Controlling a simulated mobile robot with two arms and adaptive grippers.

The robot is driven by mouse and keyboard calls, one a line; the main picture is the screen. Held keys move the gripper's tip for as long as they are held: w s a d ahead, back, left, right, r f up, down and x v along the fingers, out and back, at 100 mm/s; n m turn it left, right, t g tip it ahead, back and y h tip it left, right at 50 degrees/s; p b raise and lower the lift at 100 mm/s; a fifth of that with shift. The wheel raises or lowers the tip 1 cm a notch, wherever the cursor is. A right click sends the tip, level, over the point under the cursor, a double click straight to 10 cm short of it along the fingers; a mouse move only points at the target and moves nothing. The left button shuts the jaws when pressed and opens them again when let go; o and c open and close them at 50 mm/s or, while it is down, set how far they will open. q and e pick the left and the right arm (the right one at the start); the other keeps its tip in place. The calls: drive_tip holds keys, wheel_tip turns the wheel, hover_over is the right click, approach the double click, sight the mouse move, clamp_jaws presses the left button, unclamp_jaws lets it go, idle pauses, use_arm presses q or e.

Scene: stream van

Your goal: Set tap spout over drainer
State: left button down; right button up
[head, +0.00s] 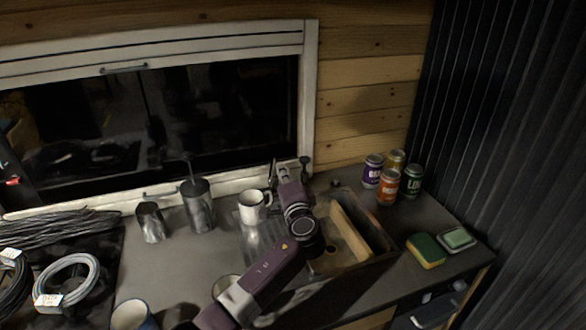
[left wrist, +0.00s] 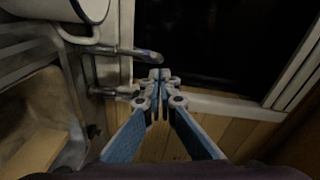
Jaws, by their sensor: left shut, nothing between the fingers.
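The metal tap shows in the left wrist view. Its spout (left wrist: 133,52) is a thin tube lying sideways, with a shorter rod below it. In the head view the tap is mostly hidden behind my arm. The ridged metal drainer (head: 252,238) lies left of the sink basin (head: 378,235), with a white mug (head: 249,208) at its back; the mug also shows in the left wrist view (left wrist: 88,8). My left gripper (head: 290,165) is behind the sink near the window; in its wrist view the blue fingers (left wrist: 160,82) are shut and empty, tips close beside the spout end. My right gripper is not in view.
Several cans (head: 388,185) stand right of the sink, with a sponge (head: 426,251) and a green soap dish (head: 457,239) in front. Dark metal cups (head: 198,205) stand left of the drainer. Cable coils (head: 67,280) lie far left. The window frame (head: 308,100) rises behind the counter.

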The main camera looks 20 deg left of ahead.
use_arm(q)
drive_tip(key=a+m+h+p, duration=0.1)
drive_tip(key=s+a+m+t+h+p, duration=0.1)
drive_tip(key=h, duration=0.1)
drive_tip(key=shift+a, duration=0.35)
drive_tip(key=h, duration=0.1)
drive_tip(key=a+m+h, duration=0.1)
drive_tip(key=a+m, duration=0.1)
drive_tip(key=shift+s+a+f+t+h+p, duration=0.1)
drive_tip(key=shift+s+a+t+h+p, duration=0.1)
drive_tip(key=shift+s+t+h+p, duration=0.15)
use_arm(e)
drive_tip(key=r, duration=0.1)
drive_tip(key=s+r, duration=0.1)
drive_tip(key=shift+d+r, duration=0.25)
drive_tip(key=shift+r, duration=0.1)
use_arm(q)
drive_tip(key=shift+w, duration=0.1)
